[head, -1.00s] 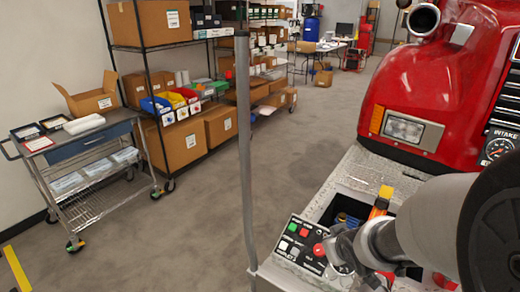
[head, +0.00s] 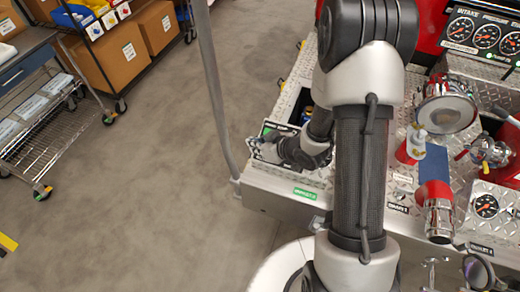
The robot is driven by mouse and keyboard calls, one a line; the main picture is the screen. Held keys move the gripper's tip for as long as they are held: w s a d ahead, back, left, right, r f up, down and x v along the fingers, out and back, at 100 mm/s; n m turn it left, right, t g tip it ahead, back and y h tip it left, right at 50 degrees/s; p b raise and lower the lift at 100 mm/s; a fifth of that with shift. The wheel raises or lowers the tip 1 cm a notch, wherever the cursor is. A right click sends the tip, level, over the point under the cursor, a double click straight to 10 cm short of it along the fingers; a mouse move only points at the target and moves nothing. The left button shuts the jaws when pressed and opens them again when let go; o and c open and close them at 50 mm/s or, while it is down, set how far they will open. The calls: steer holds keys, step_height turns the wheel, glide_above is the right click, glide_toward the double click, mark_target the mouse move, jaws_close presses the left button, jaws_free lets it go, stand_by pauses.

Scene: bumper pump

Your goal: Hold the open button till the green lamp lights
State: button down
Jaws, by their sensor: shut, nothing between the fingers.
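My gripper (head: 268,152) is shut and empty, low over the box's face. I cannot tell whether its fingertips touch a button.
A grey upright pole (head: 215,90) stands left of the box. A wire cart (head: 40,120) is at the far left; the floor between is clear.

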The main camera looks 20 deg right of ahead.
steer(key=shift+w+d+f+b, duration=0.55)
steer(key=shift+f+b, duration=0.25)
steer(key=shift+f, duration=0.45)
steer(key=shift+w+d+f+b, duration=0.3)
steer(key=shift+w+f+b, duration=0.5)
steer(key=shift+f, duration=0.5)
steer(key=shift+w+d+f+b, duration=0.5)
steer(key=shift+f+b, duration=0.35)
steer(key=shift+f, duration=0.4)
steer(key=shift+w+d+f, duration=0.1)
steer(key=shift+w+f, duration=0.15)
steer(key=shift+f, duration=0.1)
steer(key=shift+w+d+f+b, duration=0.15)
steer(key=shift+f+b, duration=0.25)
steer(key=shift+f, duration=0.05)
steer(key=shift+r, duration=0.1)
stand_by(2.1)
steer(key=shift+s+a+r+p, duration=0.2)
steer(key=shift+r+p, duration=0.1)
steer(key=shift+r, duration=0.1)
steer(key=shift+s+a+r+p, duration=0.1)
steer(key=shift+s+r+p, duration=0.15)
steer(key=shift+r, duration=0.1)
steer(key=shift+w, duration=0.1)
